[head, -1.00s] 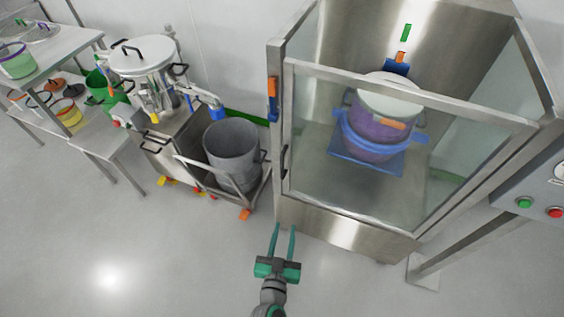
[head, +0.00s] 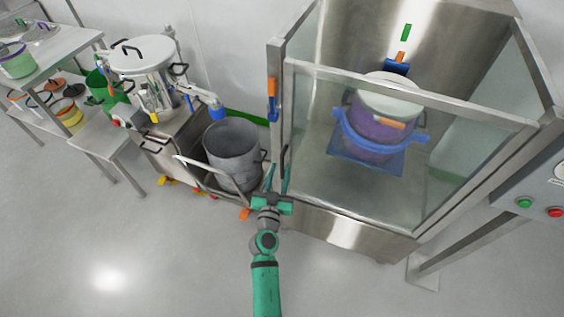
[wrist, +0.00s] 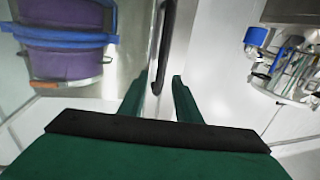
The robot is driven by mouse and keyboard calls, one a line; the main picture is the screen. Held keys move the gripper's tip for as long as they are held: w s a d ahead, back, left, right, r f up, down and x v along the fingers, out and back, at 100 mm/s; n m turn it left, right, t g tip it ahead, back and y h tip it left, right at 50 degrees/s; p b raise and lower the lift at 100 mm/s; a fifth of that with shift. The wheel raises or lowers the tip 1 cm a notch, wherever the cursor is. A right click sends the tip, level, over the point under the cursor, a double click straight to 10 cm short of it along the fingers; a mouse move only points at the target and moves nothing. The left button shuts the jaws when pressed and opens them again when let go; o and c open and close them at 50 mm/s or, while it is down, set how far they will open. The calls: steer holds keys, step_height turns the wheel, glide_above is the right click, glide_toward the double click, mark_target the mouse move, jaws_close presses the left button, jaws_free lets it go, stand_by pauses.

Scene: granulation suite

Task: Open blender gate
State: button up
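The blender gate (head: 300,130) is a clear panel in a steel frame on the front of the blender enclosure, and it looks closed. Its dark upright handle (head: 284,160) is at the gate's left edge; the handle also shows in the wrist view (wrist: 165,45). My green gripper (head: 278,182) is at the lower end of the handle. In the wrist view my gripper (wrist: 157,95) is open, and the handle stands in line with the gap between its fingers. I cannot tell whether the fingers touch it. A purple drum (head: 375,125) with a blue clamp stands inside behind the gate.
A grey bin (head: 232,150) on a wheeled frame stands close left of the gate. A steel vessel (head: 140,60) is behind it. A control panel with a green button (head: 524,203) and a red button (head: 555,212) is at right. The front floor is clear.

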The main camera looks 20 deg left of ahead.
mark_target(282, 164)
steer(key=shift+w+a, duration=0.2)
steer(key=shift+w, duration=0.95)
steer(key=shift+w+a, duration=0.15)
steer(key=shift+w, duration=0.95)
jaws_close()
